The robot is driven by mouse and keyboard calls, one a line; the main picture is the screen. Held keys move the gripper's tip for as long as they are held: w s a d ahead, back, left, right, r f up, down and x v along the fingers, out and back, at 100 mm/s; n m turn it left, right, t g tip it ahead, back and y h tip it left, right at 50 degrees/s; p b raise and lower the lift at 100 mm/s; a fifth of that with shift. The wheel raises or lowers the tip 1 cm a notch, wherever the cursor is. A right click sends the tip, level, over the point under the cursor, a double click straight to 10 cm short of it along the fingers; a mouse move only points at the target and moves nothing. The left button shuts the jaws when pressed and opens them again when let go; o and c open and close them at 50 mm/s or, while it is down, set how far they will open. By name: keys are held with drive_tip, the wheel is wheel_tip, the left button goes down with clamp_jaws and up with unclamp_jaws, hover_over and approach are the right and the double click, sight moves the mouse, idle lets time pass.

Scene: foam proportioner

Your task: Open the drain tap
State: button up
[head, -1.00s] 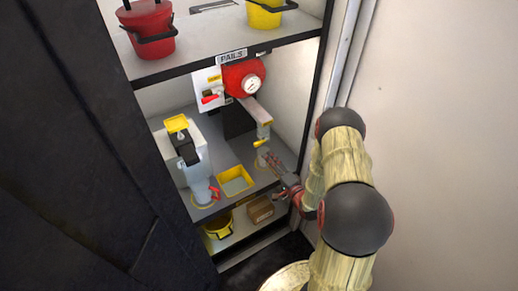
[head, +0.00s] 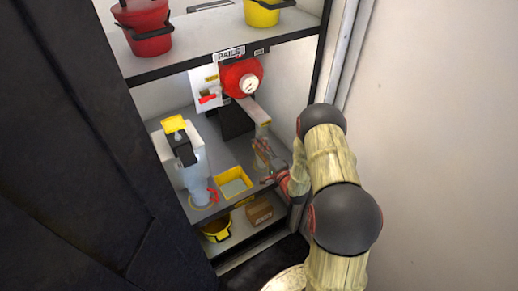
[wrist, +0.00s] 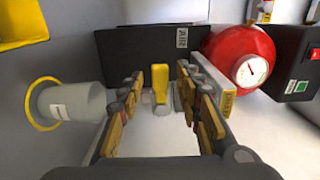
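A small yellow lever (wrist: 160,84), which I take for the drain tap's handle, shows in the wrist view between my fingers. In the head view my gripper (head: 267,160) covers that spot, at the outer end of a grey arm (head: 254,110) coming from a red round unit with a gauge (head: 242,78). In the wrist view my gripper (wrist: 160,100) is open, with one finger on each side of the lever. A gap shows on both sides; contact is not visible. The red unit (wrist: 240,55) also shows there.
A grey cup (wrist: 72,103) with a yellow ring stands left in the wrist view. A yellow tray (head: 235,184) and a white container (head: 182,155) with a red tap (head: 213,195) stand on the shelf. A dark door (head: 80,150) stands left.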

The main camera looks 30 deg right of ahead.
drive_tip(key=shift+c, duration=0.4)
drive_tip(key=c, duration=0.7)
clamp_jaws()
drive_tip(key=shift+f, duration=0.15)
drive_tip(key=d+f+n+b, duration=0.4)
drive_tip(key=n+b, duration=0.5)
drive_tip(key=n, duration=0.8)
drive_tip(key=shift+d+f, duration=0.3)
drive_tip(key=shift+f, duration=0.1)
drive_tip(key=shift+n+b, duration=0.3)
